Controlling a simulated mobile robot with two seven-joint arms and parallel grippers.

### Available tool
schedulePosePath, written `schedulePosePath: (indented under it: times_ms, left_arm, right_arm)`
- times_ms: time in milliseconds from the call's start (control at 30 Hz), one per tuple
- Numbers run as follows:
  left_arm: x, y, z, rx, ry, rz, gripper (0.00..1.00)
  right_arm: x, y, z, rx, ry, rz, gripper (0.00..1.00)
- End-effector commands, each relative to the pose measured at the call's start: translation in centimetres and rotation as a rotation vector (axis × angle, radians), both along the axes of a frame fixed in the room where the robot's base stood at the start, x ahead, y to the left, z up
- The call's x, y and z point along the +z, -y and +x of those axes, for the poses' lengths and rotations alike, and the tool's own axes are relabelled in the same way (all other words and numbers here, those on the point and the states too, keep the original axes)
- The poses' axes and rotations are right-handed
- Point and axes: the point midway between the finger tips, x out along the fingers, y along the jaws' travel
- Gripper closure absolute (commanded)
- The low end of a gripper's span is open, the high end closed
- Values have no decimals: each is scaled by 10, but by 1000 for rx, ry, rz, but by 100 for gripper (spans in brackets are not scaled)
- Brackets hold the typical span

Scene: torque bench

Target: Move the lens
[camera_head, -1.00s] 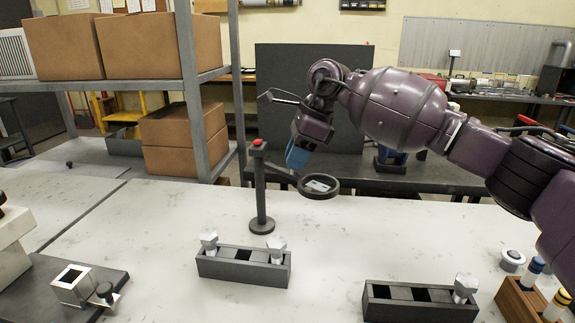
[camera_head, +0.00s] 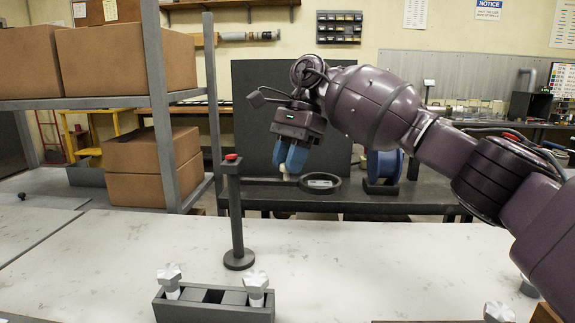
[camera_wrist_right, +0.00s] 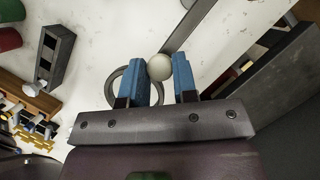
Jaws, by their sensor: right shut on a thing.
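The lens is a dark round ring (camera_head: 337,185) with a pale middle, on a thin arm from a dark upright stand (camera_head: 237,215) with a red top. In the right wrist view part of the ring (camera_wrist_right: 116,84) shows behind the left blue finger. My right gripper (camera_head: 287,172) has its blue fingers down at the lens arm. It is shut on a pale round knob (camera_head: 285,185) beside the ring. The knob shows between the fingertips in the right wrist view (camera_wrist_right: 159,67). My left gripper is not in view.
A dark slotted block (camera_head: 215,309) with pale-headed pegs stands in front of the stand. The white tabletop (camera_head: 370,260) is clear around the stand's base. A metal shelf with cardboard boxes (camera_head: 125,60) rises at the left. A dark bench (camera_head: 420,195) with a blue spool stands behind.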

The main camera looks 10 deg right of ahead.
Motion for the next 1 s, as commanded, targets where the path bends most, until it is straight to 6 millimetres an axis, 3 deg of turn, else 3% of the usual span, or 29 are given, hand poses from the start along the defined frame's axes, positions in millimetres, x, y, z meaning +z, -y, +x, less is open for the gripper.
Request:
schedulePosePath:
  times_ms: [400,433,567,867,1000]
  left_arm:
    - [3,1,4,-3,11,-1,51]
    - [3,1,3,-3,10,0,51]
    - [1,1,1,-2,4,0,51]
    - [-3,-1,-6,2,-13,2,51]
    - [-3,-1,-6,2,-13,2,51]
  right_arm:
    - [3,1,1,3,7,1,100]
    - [3,1,1,3,7,1,69]
    - [2,1,1,3,6,2,49]
    - [2,1,1,4,4,1,48]
    - [12,3,3,3,6,2,48]
